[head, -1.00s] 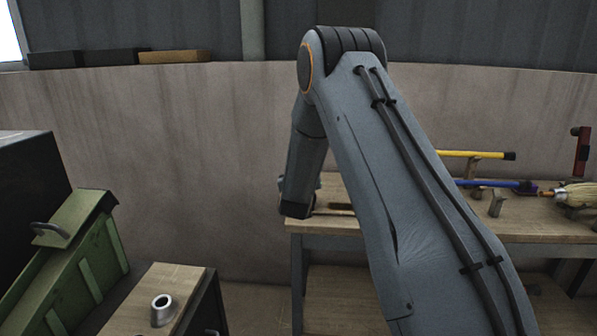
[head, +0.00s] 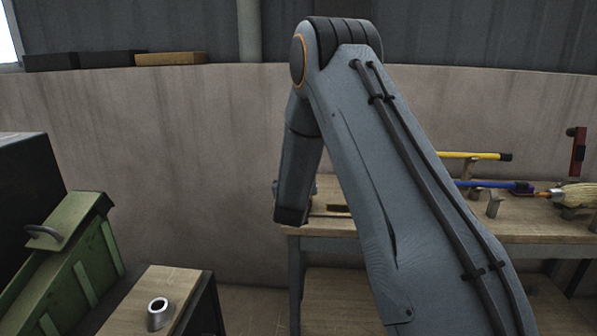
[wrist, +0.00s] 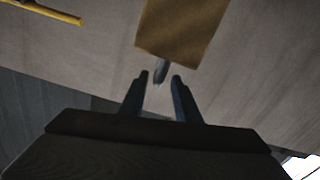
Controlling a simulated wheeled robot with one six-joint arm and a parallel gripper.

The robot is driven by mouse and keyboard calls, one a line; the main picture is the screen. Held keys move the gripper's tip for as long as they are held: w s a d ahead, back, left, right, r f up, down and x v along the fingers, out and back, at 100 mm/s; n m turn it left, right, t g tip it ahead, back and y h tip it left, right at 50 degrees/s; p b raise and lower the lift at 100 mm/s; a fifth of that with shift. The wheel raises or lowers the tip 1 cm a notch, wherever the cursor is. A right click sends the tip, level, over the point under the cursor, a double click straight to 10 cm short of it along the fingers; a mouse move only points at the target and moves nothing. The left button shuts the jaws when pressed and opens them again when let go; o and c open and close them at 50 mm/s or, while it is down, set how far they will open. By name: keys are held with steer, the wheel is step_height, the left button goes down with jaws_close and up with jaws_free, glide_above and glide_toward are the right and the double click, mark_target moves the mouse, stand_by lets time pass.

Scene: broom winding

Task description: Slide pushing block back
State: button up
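A flat brown wooden block (wrist: 182,28) shows at the top of the wrist view, with a short grey knob (wrist: 161,71) at its near edge. It looks like the pushing block, though I cannot be sure. My gripper (wrist: 160,78) is open, and the knob shows in the gap between its fingertips, just beyond them. I see no contact. In the head view my arm's end is over the left end of the workbench (head: 330,227), and the fingers are hidden. Part of a wooden piece (head: 335,208) shows there beside my arm.
A broom head (head: 580,195), a blue handle (head: 485,184) and a yellow handle (head: 470,155) are on the bench at right. A green box (head: 65,260) and a small wooden stand with a metal ring (head: 158,312) are at lower left.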

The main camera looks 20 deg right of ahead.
steer(key=shift+b+v, duration=0.35)
steer(key=shift+v, duration=2.2)
steer(key=s+a+f+n+g+y, duration=0.1)
steer(key=s+a+f+g+y, duration=0.15)
steer(key=s, duration=0.35)
steer(key=s+a+f+g+y, duration=0.2)
steer(key=s+g, duration=0.1)
steer(key=s, duration=0.3)
steer(key=s+a+f+n+g+y, duration=0.1)
steer(key=s+a+f+g+y, duration=0.15)
steer(key=s, duration=0.35)
steer(key=s+g, duration=0.8)
steer(key=s, duration=1.6)
steer(key=shift+s+a, duration=0.15)
steer(key=shift+s, duration=0.1)
steer(key=shift+f, duration=0.15)
